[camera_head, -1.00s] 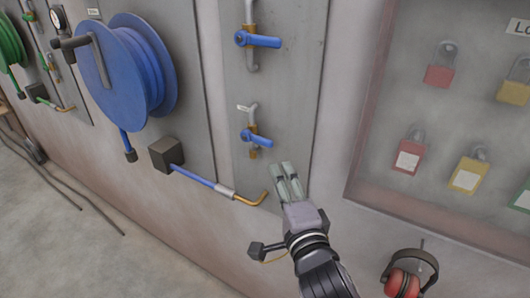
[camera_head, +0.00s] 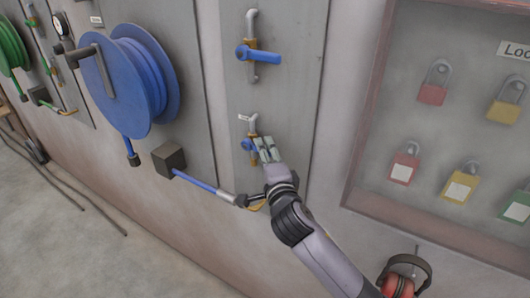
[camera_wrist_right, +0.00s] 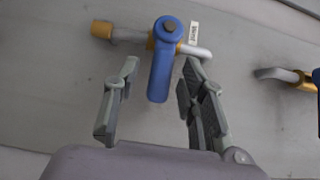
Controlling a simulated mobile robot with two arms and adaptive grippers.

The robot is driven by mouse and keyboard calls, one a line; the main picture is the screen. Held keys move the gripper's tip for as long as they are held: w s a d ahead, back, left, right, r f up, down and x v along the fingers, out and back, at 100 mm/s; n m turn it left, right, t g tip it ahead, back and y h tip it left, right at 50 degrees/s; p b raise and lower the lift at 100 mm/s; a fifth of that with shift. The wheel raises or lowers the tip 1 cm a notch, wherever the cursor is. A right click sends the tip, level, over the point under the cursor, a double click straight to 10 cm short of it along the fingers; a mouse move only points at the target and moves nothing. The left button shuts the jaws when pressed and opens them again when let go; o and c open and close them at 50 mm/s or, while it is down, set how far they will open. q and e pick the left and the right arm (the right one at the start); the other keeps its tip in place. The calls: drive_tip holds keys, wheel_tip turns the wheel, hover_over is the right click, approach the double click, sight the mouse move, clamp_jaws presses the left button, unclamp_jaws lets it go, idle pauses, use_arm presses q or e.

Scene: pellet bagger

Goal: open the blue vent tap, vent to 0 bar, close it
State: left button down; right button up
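The lower blue tap (camera_head: 247,145) sits on a short vertical pipe on the grey wall panel, with a small white label above it. In the right wrist view its blue handle (camera_wrist_right: 160,75) lies across the pipe and points toward my gripper. My right gripper (camera_head: 264,148) is at this tap in the head view and partly hides the handle. In the right wrist view the right gripper's fingers (camera_wrist_right: 160,88) are open, one on each side of the handle, with gaps showing. My left gripper is not in view.
A second blue tap (camera_head: 259,53) is higher on the panel. A blue hose reel (camera_head: 132,75) and its hose with a lance (camera_head: 200,185) are at left. A gauge (camera_head: 60,22) is far left. A padlock cabinet (camera_head: 450,130) and red ear defenders (camera_head: 398,285) are at right.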

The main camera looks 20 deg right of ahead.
drive_tip(key=shift+c, duration=0.3)
clamp_jaws()
drive_tip(key=shift+f, duration=0.1)
idle(0.5)
